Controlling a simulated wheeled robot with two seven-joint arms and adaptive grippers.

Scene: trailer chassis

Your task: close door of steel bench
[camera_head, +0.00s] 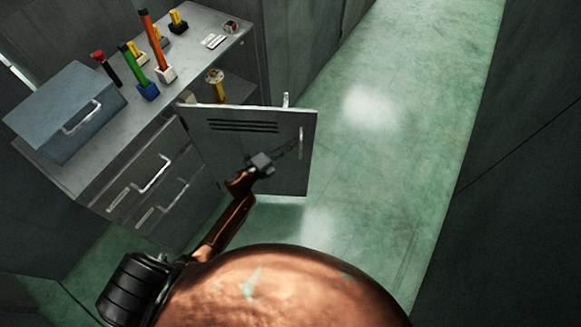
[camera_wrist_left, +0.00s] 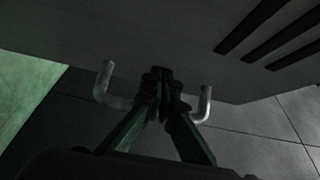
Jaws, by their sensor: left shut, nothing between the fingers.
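The steel bench (camera_head: 88,182) stands at the left in the head view. Its grey door (camera_head: 230,151), with dark vent slots, stands open, swung out from the bench. The door also fills the top of the left wrist view (camera_wrist_left: 150,30). A pale bar handle (camera_head: 301,141) is on the door near its free edge; its bent ends show on both sides of my fingers in the left wrist view (camera_wrist_left: 105,86). My left gripper (camera_head: 292,149) is shut and empty, close to the door's face by the handle. Contact is unclear. My right gripper is out of view.
On the bench top are a grey-blue toolbox (camera_head: 62,112) and several tools in holders, such as an orange one (camera_head: 152,38) and a green one (camera_head: 130,64). Drawers (camera_head: 150,190) are beside the door. Green floor (camera_head: 400,110) is clear to the right, up to a dark wall (camera_head: 530,140).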

